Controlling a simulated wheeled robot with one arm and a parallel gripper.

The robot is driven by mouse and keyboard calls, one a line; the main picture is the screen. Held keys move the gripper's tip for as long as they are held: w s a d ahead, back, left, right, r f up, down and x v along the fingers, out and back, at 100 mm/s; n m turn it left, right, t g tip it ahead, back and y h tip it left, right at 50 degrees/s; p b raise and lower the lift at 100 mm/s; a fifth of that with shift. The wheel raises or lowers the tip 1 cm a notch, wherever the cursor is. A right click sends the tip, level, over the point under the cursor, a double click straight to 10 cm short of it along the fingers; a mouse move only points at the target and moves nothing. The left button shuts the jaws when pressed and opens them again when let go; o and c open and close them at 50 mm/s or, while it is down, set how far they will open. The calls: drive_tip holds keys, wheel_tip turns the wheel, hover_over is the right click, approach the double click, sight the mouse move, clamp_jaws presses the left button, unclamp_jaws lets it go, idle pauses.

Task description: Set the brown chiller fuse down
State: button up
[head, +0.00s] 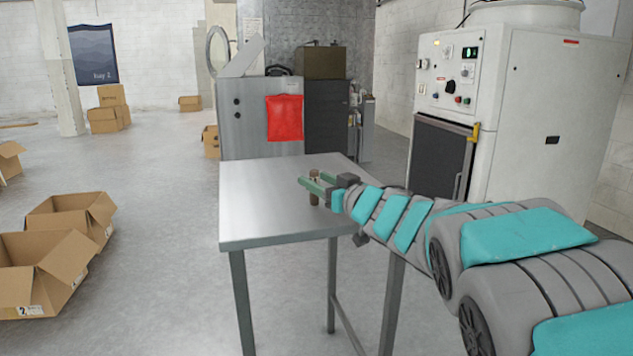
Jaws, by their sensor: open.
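The brown chiller fuse (314,199) is a small brown cylinder standing upright on the steel table (262,215). My gripper (310,182) reaches in from the right, low over the table, with its green fingers pointing left. The fingers are open, and the fuse stands between or right beside them. Part of the fuse is hidden by the near finger. I cannot tell whether a finger touches it.
Behind the table stands a grey steel machine with a red cloth (285,118). A large white cabinet (545,110) is at the right. Open cardboard boxes (40,275) lie on the floor at left. The left and front of the tabletop are bare.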

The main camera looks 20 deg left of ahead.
drive_tip(key=v, duration=1.1)
drive_tip(key=shift+s, duration=0.2)
drive_tip(key=shift+d, duration=0.2)
drive_tip(key=w+d+f+m+t+h, duration=0.25)
drive_tip(key=d+h, duration=0.25)
drive_tip(key=d, duration=0.4)
drive_tip(key=w+d+f+m+t+h, duration=0.1)
drive_tip(key=d+f+m+h, duration=0.25)
drive_tip(key=d+h, duration=0.4)
drive_tip(key=s+d+f+m+g+h, duration=0.2)
drive_tip(key=s+d+f, duration=0.2)
drive_tip(key=d, duration=0.3)
drive_tip(key=s+d+f+m+g+h, duration=0.1)
drive_tip(key=s+d+f+m+g, duration=0.1)
drive_tip(key=s+d+f, duration=0.3)
drive_tip(key=s+d+f+m+g+h, duration=0.1)
drive_tip(key=s+d+f+g, duration=0.35)
drive_tip(key=s, duration=0.35)
drive_tip(key=s+a+f+g, duration=0.1)
drive_tip(key=s+f+g, duration=0.1)
drive_tip(key=s, duration=0.6)
drive_tip(key=s+a+f+g+y, duration=0.1)
drive_tip(key=s+a+f+g, duration=0.1)
drive_tip(key=s, duration=0.5)
drive_tip(key=s+a+f+g+y, duration=0.1)
drive_tip(key=s+f+g, duration=0.1)
drive_tip(key=s, duration=0.6)
drive_tip(key=shift+s+a+f+g, duration=0.35)
drive_tip(key=shift+f+g, duration=0.05)
drive_tip(key=shift+g, duration=0.4)
